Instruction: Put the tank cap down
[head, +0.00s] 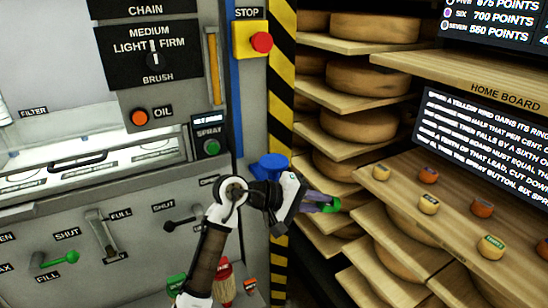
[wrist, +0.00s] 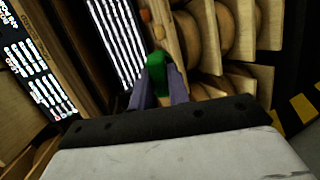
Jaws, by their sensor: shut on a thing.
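My gripper (head: 322,202) is at the right of the machine, in front of the cheese shelves, with its purple fingers pointing right. It is shut on a small green piece, the tank cap (head: 333,206), which is partly hidden by the fingers. In the wrist view the green cap (wrist: 158,70) sits between the two fingertips (wrist: 160,88), held clear of any surface as far as I can tell. A blue round part (head: 270,166) stands behind my arm at the machine's right side.
The home board (head: 460,180) at the right carries several small labelled wheels. Shelves with cheese wheels (head: 365,76) rise behind my gripper. A striped post (head: 282,90) and the stop button (head: 261,42) stand left of them. A red-handled brush (head: 225,285) is below my arm.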

